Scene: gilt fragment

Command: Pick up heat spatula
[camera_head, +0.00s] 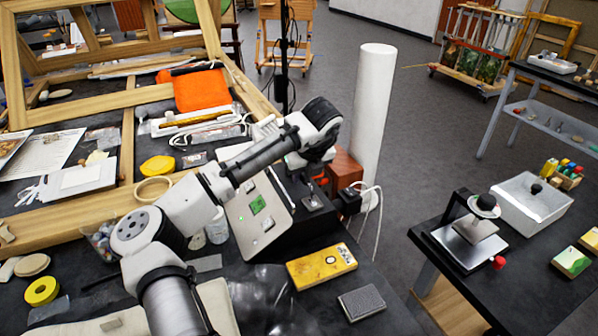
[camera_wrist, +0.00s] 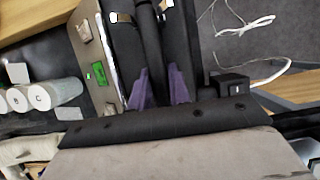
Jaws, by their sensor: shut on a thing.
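The heat spatula shows in the wrist view as a dark, rod-like handle (camera_wrist: 150,42) running up between the two purple fingers of my gripper (camera_wrist: 160,82). The gripper is shut on it. In the head view my gripper is mostly hidden below my wrist, above the right end of a control unit (camera_head: 258,206) with a sloped grey panel and a green display. The unit also shows in the wrist view, left of the handle, with its green display (camera_wrist: 99,73). I cannot make out the spatula's tip or whether it still touches the unit.
A yellow block (camera_head: 321,266) and a grey sanding pad (camera_head: 362,302) lie in front of the unit. A white column (camera_head: 373,110) and white cables (camera_head: 372,205) stand behind right. Wooden frames (camera_head: 110,110) fill the left. White jars (camera_wrist: 55,94) stand left in the wrist view.

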